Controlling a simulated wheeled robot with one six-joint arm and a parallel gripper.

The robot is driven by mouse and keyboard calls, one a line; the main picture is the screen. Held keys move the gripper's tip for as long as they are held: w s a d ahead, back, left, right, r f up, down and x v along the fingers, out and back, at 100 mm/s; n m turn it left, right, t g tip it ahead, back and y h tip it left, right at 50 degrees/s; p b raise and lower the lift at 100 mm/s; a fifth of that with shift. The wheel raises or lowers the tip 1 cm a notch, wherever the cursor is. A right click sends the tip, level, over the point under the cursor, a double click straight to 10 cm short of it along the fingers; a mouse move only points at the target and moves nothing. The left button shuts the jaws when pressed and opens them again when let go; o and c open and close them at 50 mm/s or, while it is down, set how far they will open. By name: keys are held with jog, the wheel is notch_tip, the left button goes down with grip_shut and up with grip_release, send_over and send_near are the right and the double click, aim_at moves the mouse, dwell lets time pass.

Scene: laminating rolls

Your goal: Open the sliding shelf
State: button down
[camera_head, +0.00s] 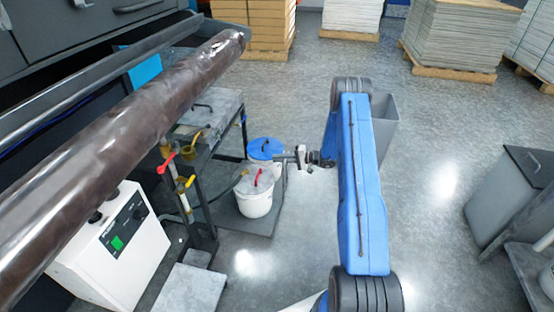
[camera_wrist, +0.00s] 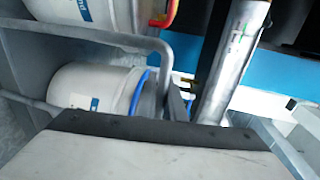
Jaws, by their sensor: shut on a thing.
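The sliding shelf (camera_head: 236,222) is a low grey platform beside the metal stand, with two white buckets on it. One bucket (camera_head: 256,200) has a grey lid with a red handle; the other has a blue lid (camera_head: 265,148). My gripper (camera_head: 303,158) is at the shelf's right side, close to the buckets. In the wrist view, a bent grey metal bar (camera_wrist: 95,37), which looks like the shelf's handle, runs to my gripper (camera_wrist: 172,88). My gripper is shut on this bar. The exact finger contact is partly hidden.
A long brown roll (camera_head: 125,135) crosses above at the left. A white control box (camera_head: 118,250) and a stand with red and yellow valve handles are below it. A grey bin (camera_head: 383,125) stands behind my arm. The floor to the right is mostly clear.

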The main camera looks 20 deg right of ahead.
jog(key=c, duration=1.8)
grip_release()
jog(key=shift+c, duration=0.2)
jog(key=shift+d, duration=0.1)
jog(key=v, duration=1.7)
jog(key=shift+s+d, duration=0.1)
jog(key=shift+s, duration=0.05)
